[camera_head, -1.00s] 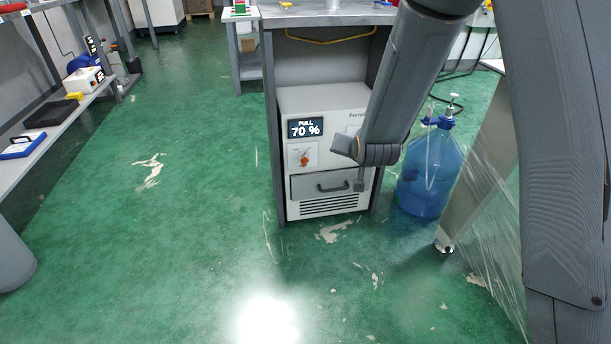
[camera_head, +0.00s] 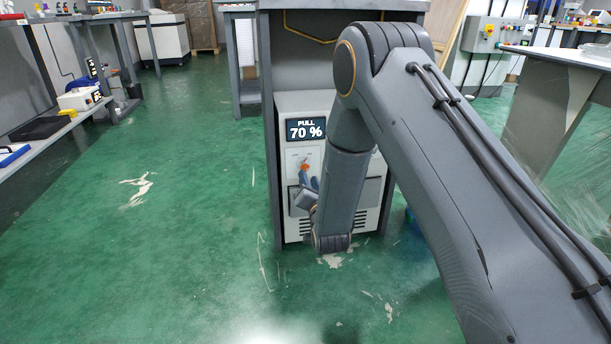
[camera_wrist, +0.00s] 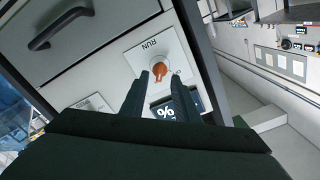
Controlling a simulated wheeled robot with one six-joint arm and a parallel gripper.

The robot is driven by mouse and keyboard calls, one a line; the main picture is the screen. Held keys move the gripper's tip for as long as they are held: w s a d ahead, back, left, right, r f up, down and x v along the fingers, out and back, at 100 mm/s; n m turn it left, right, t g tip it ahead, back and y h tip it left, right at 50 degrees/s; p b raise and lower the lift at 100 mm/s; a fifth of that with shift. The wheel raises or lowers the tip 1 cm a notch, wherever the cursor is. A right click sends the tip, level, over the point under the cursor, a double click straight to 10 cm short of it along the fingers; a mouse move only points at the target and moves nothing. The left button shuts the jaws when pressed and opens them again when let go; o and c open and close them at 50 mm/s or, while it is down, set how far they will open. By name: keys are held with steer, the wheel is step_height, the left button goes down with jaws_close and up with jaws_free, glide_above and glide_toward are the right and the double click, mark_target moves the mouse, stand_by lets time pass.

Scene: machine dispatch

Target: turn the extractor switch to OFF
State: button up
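The extractor is a pale box (camera_head: 300,102) under the bench, with a display (camera_head: 306,129) reading "PULL 70 %". Its switch is an orange knob (camera_head: 305,167) on a white plate below the display. In the wrist view the knob (camera_wrist: 160,69) sits on the plate beside the word RUN; the lettering on its other side is partly hidden. My gripper (camera_wrist: 159,78) is open, with its two dark fingers pointing at the knob and their tips close to it, one to either side. I cannot tell whether they touch it. In the head view my arm hides part of the extractor front.
The bench leg (camera_head: 271,150) stands close to the extractor's left side. A shelf (camera_head: 50,140) is at the far left. The green floor between is clear.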

mark_target(305, 169)
steer(key=b+x, duration=0.2)
steer(key=x, duration=0.4)
steer(key=shift+w+b, duration=0.3)
steer(key=shift+b, duration=0.1)
steer(key=c, duration=0.7)
